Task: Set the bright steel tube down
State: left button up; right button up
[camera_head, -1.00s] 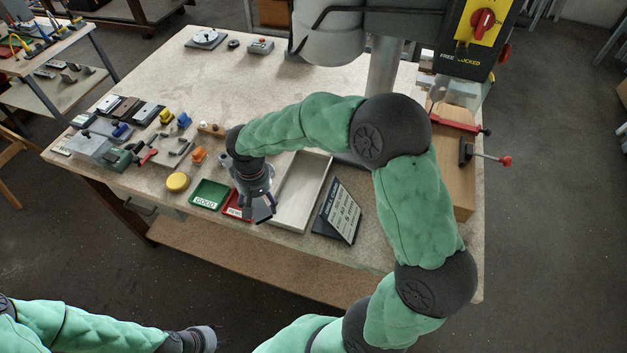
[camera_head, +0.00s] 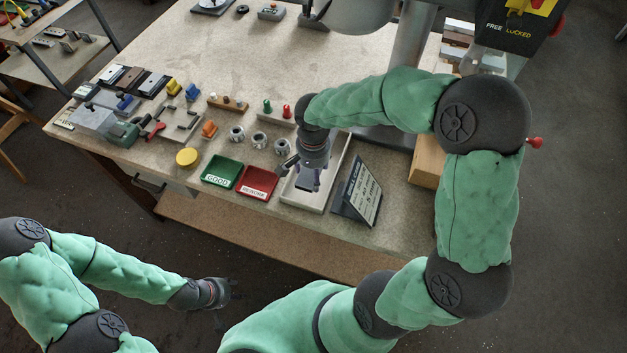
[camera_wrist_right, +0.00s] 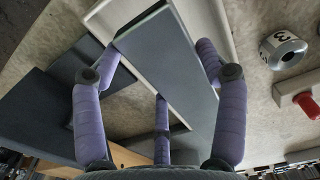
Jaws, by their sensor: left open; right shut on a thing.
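My right gripper (camera_head: 308,182) points down over the white tray (camera_head: 338,168). In the right wrist view its purple fingers (camera_wrist_right: 160,60) are shut around a flat-sided grey bar, which I take to be the bright steel tube (camera_wrist_right: 172,62). The tube lies slantwise between the fingers, with the pale tray rim (camera_wrist_right: 226,25) beside it. Whether the tube touches the tray floor I cannot tell. In the head view the hand hides most of the tube. My left gripper (camera_head: 222,292) is open and empty, low in front of the bench, over the floor.
A green GOOD tray (camera_head: 222,171) and a red tray (camera_head: 258,182) sit left of the white tray. A dark tilted sign (camera_head: 358,192) stands close on its right. Several metal rings (camera_head: 259,140) and a block with coloured knobs (camera_head: 276,116) are behind. The bench's back middle is clear.

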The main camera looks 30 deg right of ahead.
notch_tip(320, 180, down, 5)
jog(key=shift+r+b, duration=0.15)
jog(key=shift+b, duration=0.55)
jog(key=o, duration=1.7)
jog(key=shift+c, duration=0.2)
jog(key=shift+r, duration=0.1)
notch_tip(320, 180, up, 12)
jog(key=p, duration=0.3)
